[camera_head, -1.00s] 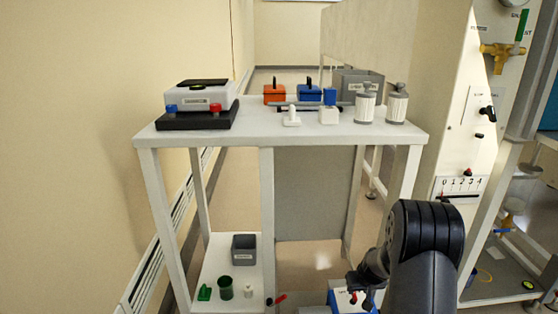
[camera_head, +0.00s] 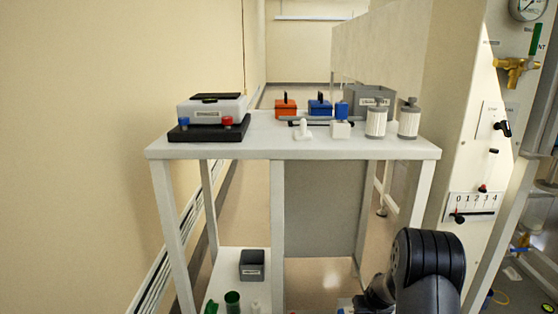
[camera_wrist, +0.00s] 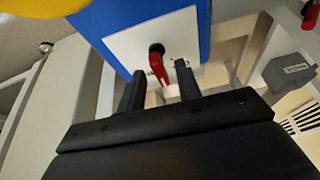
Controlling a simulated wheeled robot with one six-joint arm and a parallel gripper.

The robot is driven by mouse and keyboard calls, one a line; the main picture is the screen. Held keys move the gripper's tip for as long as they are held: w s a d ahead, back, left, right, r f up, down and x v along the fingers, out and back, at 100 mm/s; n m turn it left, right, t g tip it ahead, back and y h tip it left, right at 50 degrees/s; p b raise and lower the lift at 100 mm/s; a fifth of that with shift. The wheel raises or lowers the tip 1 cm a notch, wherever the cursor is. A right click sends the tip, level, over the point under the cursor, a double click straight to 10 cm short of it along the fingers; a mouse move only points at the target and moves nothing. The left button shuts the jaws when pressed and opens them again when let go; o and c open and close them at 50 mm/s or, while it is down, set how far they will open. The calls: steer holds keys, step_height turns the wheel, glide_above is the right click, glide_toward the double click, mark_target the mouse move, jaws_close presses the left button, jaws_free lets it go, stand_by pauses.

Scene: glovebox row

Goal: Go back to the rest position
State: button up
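My gripper (camera_wrist: 159,70) shows in the wrist view with its two dark fingers apart. A red handle (camera_wrist: 158,66) on a black knob appears in the gap between the fingertips, and neither finger visibly touches it. The handle is on a white panel (camera_wrist: 125,48) of a blue box (camera_wrist: 110,15). I cannot tell how far beyond the fingertips the handle is. In the head view my arm (camera_head: 430,262) rises at the lower right, and my gripper is out of the frame below.
A white bench (camera_head: 290,148) stands ahead with a balance-like device (camera_head: 212,110), orange (camera_head: 286,108) and blue (camera_head: 319,107) boxes, and two canisters (camera_head: 376,122). A valve panel (camera_head: 480,150) is at right, a wall at left.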

steer(key=shift+f, duration=0.1)
steer(key=p+v, duration=0.4)
steer(key=v, duration=0.7)
steer(key=b+x, duration=0.4)
steer(key=x, duration=0.7)
steer(key=shift+f+b, duration=0.15)
steer(key=shift+b, duration=0.15)
steer(key=shift+r+p, duration=0.35)
steer(key=shift+p, duration=0.35)
steer(key=shift+f+m+h, duration=0.1)
steer(key=shift+m+h, duration=0.2)
steer(key=shift+m, duration=0.2)
steer(key=shift+m, duration=0.4)
steer(key=shift+a+f+m+h+b, duration=0.15)
steer(key=shift+m+h+b, duration=0.35)
steer(key=shift+m+b, duration=0.55)
